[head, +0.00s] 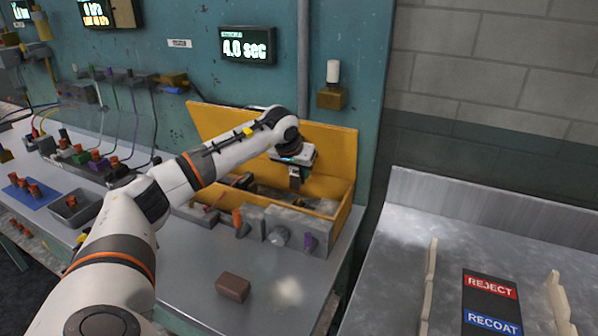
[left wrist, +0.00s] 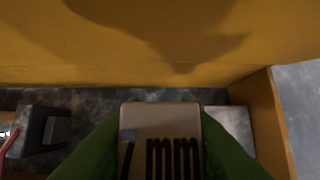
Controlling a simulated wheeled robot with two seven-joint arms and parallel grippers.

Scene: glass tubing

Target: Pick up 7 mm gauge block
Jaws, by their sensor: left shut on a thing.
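My left gripper (head: 296,183) is shut on the block. In the head view it points down inside the yellow box (head: 338,150), near the back wall and towards the right end. The block is too small there to make out clearly. How far it is above the box floor cannot be told. My right gripper is not in view.
In the left wrist view, a dark object (left wrist: 45,130) lies to the left and a grey metal block (left wrist: 234,125) to the right. In the head view, a brown block (head: 233,287) lies on the bench. A metal table (head: 395,255) is at right.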

